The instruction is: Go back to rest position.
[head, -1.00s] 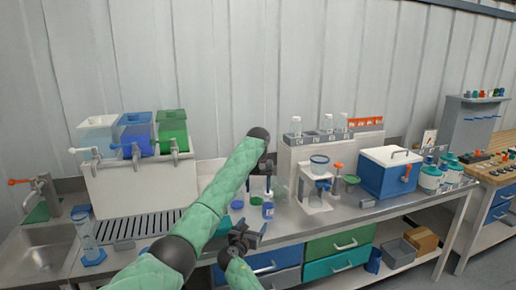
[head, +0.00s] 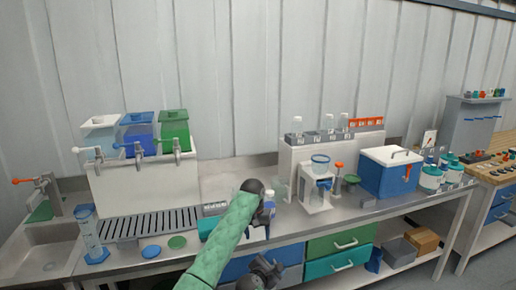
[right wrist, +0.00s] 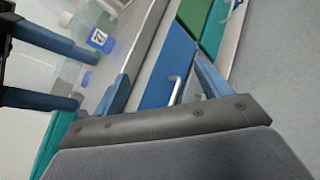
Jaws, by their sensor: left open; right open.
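My left gripper (head: 258,220) hangs over the front part of the bench, at the end of my green arm. It is open, with nothing visible between its fingers. Its dark blue fingers also show at the left of the right wrist view (right wrist: 45,70). My right gripper (head: 262,272) is lower, in front of the blue drawer below the bench edge. In the right wrist view its two blue fingers (right wrist: 162,85) stand apart and empty. A clear bottle with a blue label (right wrist: 98,38) stands on the bench beyond them.
The steel bench (head: 345,209) carries a tap rack (head: 145,185), a white stand (head: 315,195), a blue cool box (head: 390,178) and a measuring cylinder (head: 90,240). Drawers (head: 338,243) are below.

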